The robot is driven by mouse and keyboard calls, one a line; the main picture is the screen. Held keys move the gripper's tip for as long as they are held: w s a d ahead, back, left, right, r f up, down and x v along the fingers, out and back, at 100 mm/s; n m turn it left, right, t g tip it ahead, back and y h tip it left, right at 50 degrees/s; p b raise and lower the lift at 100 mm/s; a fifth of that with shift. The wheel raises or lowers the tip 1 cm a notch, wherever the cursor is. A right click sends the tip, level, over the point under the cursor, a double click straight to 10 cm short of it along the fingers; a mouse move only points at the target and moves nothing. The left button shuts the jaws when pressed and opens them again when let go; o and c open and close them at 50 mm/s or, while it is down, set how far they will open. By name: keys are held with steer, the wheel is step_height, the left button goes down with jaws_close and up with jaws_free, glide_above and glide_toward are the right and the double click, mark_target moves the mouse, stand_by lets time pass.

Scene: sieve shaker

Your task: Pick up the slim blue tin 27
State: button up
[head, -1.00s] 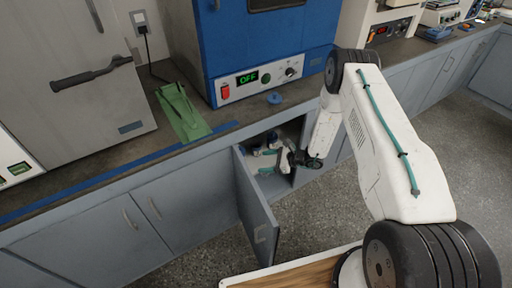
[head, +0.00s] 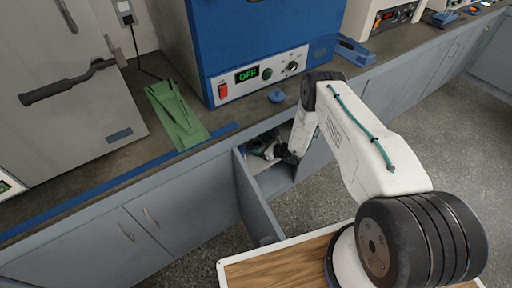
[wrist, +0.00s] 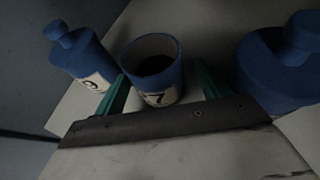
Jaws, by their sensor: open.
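In the wrist view an open-topped, slim blue tin (wrist: 153,72) stands inside the dim cabinet. Its pale label shows a 7; I cannot make out a digit before it. My gripper (wrist: 160,88) is open, with one green finger on each side of the tin. I cannot tell whether either finger touches it. The tin's lower part is hidden behind the gripper's dark front edge. In the head view my gripper (head: 264,147) is inside the open cabinet, and I cannot pick out the tin there.
A blue stoppered bottle (wrist: 78,54) with a pale label is to the left. A larger blue bottle (wrist: 280,65) is close on the right. The cabinet door (head: 256,200) stands open left of my arm. The counter (head: 225,142) is above the opening.

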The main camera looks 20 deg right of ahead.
steer(key=shift+x, duration=0.9)
steer(key=shift+s, duration=0.1)
steer(key=c, duration=1.1)
steer(key=shift+r, duration=0.1)
